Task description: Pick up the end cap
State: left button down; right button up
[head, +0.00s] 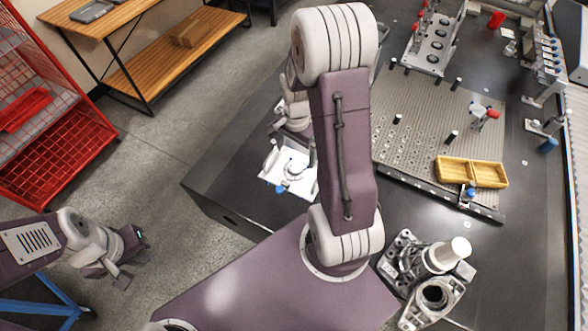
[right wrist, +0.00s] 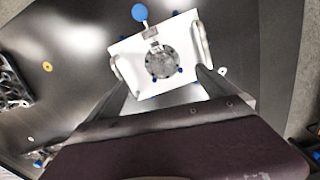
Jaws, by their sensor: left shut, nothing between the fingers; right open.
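A round grey metal disc with a central boss, which looks like the end cap (right wrist: 162,64), sits on a white plate (right wrist: 135,50) in the right wrist view. In the head view the end cap (head: 293,171) is partly hidden near my right arm, on the white plate (head: 270,179) on the dark table. My right gripper (right wrist: 160,52) is open, its fingers on either side of the disc in the picture; I cannot tell its height above it. In the head view my right gripper (head: 291,155) is partly hidden. My left gripper (head: 128,264) is shut and empty, off the table at the left.
A blue-knobbed clamp (right wrist: 140,14) stands at the plate's edge. A perforated plate (head: 425,130) and a yellow two-part tray (head: 455,171) lie to the right. Metal fixtures (head: 430,275) are at the lower right. A red rack (head: 70,150) stands far left.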

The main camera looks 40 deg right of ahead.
aim_at(295, 166)
jog(key=f, duration=0.3)
jog(key=shift+w+a+f+b, duration=0.1)
jog(key=shift+w+f+b, duration=0.25)
jog(key=shift+s+f, duration=0.1)
jog(key=shift+f, duration=0.1)
notch_tip(295, 166, down, 5)
jog(key=shift+f+b, duration=0.15)
jog(key=shift+b, duration=0.3)
jog(key=shift+c, duration=0.6)
pick_arm(q)
jog(key=shift+w+f, duration=0.25)
jog(key=shift+f, duration=0.65)
pick_arm(e)
jog(key=c, duration=1.6)
